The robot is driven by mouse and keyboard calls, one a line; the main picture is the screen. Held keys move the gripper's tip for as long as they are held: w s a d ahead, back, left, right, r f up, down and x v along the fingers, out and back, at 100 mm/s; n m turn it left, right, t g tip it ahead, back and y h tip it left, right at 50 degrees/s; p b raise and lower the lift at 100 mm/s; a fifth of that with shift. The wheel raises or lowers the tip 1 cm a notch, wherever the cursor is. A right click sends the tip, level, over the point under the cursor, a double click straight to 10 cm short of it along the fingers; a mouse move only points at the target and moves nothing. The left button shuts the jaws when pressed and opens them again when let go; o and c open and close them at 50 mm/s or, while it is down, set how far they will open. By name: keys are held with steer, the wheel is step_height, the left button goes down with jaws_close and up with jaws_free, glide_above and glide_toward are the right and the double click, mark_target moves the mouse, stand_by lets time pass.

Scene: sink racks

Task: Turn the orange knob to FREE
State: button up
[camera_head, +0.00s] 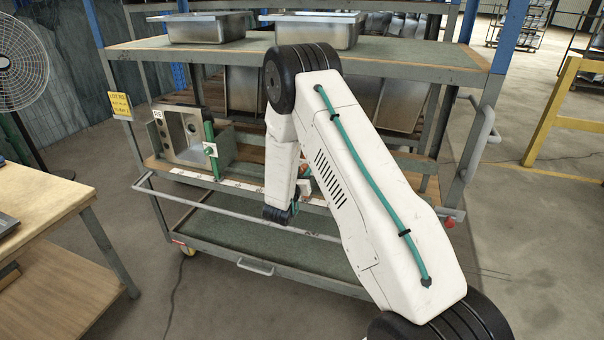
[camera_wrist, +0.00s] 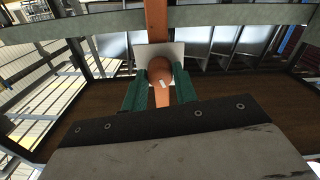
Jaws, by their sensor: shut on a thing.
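The orange knob (camera_wrist: 156,72) is in the middle of the wrist view, in front of a white plate (camera_wrist: 142,52) on an orange post (camera_wrist: 156,18). A small pale mark shows on the knob. My gripper (camera_wrist: 160,84) has a green finger on each side of the knob and is shut on it. No lettering on the plate can be read, so I cannot tell which setting the knob points to. In the head view my arm hides most of the knob and gripper; only a bit of orange (camera_head: 305,170) shows beside the arm.
Steel sinks (camera_head: 207,28) sit on the top shelf. A rail (camera_head: 240,221) crosses the cart's front. A wooden table (camera_head: 40,205) stands left.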

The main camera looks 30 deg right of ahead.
steer(key=n, duration=0.4)
steer(key=shift+n, duration=0.4)
stand_by(0.4)
steer(key=o, duration=1)
steer(key=shift+c, duration=0.2)
steer(key=v, duration=0.7)
steer(key=shift+s+a, duration=0.25)
steer(key=shift+a, duration=0.1)
